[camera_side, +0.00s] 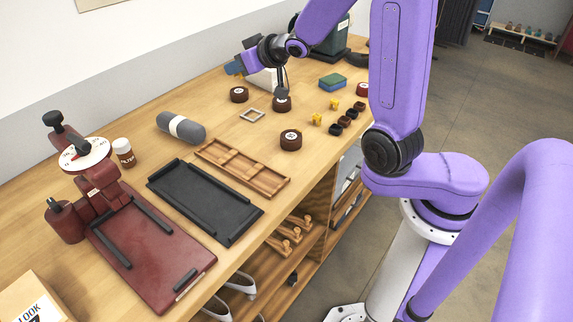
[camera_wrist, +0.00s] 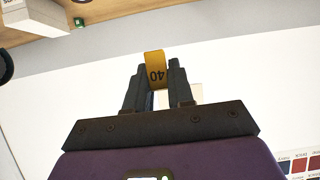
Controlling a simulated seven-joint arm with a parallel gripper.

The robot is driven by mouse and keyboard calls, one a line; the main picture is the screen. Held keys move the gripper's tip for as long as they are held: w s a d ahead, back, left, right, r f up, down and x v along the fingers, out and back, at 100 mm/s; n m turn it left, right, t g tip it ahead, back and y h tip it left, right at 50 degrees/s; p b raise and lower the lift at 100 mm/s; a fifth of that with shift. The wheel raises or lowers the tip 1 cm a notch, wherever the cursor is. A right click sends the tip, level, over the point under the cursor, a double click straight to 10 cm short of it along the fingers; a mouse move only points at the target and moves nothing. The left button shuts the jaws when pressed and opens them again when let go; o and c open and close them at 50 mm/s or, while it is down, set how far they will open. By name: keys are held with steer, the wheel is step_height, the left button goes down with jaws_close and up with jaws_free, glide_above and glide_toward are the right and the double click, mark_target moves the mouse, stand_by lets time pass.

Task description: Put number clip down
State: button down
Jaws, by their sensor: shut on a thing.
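A yellow number clip (camera_wrist: 154,68) marked 40 is pinched between the dark fingers of my gripper (camera_wrist: 155,82) in the wrist view. The number reads upside down there. In the side view my gripper is at the back of the workbench, raised above its top, and the held clip cannot be made out. Two other small yellow clips, one nearer (camera_side: 316,119) and one farther (camera_side: 335,103), stand on the bench beside several dark ones (camera_side: 344,122).
Round dark discs (camera_side: 291,140) with pale labels and a square frame (camera_side: 252,115) are on the bench. A wooden divided tray (camera_side: 243,167), black tray (camera_side: 205,200), grey roll (camera_side: 181,127) and red press (camera_side: 150,250) lie left. A green-and-blue block (camera_side: 332,82) sits farther back.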

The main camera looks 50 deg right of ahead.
stand_by(0.4)
steer(key=w+d+f, duration=0.2)
steer(key=d, duration=0.8)
glide_above(341, 103)
step_height(341, 103, down, 11)
steer(key=shift+d+r, duration=0.1)
steer(key=shift+d, duration=0.05)
steer(key=shift+f, duration=4.8)
steer(key=shift+f, duration=0.1)
